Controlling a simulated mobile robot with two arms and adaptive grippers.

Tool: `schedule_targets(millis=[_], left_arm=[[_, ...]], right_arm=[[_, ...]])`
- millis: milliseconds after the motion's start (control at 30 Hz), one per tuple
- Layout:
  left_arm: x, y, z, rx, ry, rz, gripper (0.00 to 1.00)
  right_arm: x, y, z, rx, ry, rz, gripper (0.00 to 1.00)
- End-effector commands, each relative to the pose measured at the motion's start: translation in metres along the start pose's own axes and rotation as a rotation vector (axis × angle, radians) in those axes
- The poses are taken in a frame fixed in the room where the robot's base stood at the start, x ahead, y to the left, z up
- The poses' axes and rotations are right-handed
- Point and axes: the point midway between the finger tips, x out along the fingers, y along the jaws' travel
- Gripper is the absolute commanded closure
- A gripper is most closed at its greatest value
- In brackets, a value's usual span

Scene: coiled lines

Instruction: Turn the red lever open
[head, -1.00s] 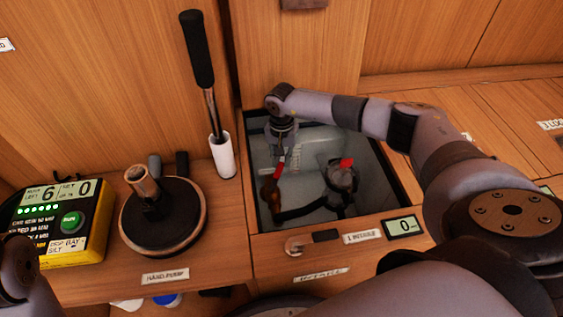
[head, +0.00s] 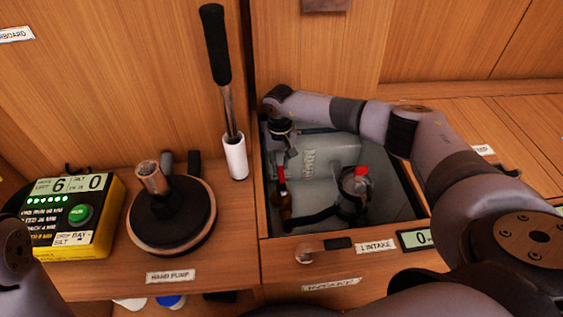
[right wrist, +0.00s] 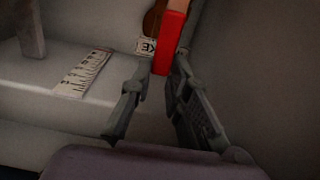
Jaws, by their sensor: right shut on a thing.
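The red lever (head: 282,182) stands in the open bay on the right side of the counter, on a brassy valve body (head: 285,205). It tilts slightly, its far end to the left. My right gripper (head: 280,163) reaches down into the bay at that far end. In the right wrist view, its two fingers (right wrist: 161,68) are on either side of the red lever (right wrist: 171,42), shut on it. The hand partly hides the lever's end in the head view. My left gripper is out of view; only part of that arm shows at the lower left.
A clear strainer with a red top (head: 361,188) stands right of the lever, joined by a dark hose. The bay's wooden rim (head: 266,220) surrounds it closely. A round hand pump (head: 170,218), an upright black-handled bar (head: 216,50) and a yellow counter box (head: 80,215) stand left.

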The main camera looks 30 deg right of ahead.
Motion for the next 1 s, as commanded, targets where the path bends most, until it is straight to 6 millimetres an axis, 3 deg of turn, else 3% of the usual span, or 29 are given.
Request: schedule_targets(millis=[300,333,600,1000], left_arm=[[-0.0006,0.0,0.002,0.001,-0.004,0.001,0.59],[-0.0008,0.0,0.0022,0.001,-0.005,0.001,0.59],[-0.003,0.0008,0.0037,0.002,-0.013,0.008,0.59],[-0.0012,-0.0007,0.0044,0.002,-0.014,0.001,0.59]], right_arm=[[-0.0006,-0.0016,-0.0003,-0.007,0.002,-0.002,1.0],[-0.0006,-0.0016,-0.0002,-0.007,0.002,-0.002,0.82],[-0.0004,-0.0011,0.0,-0.004,0.001,-0.002,0.64],[-0.0008,0.0032,0.0004,0.033,0.0,0.0,0.63]])
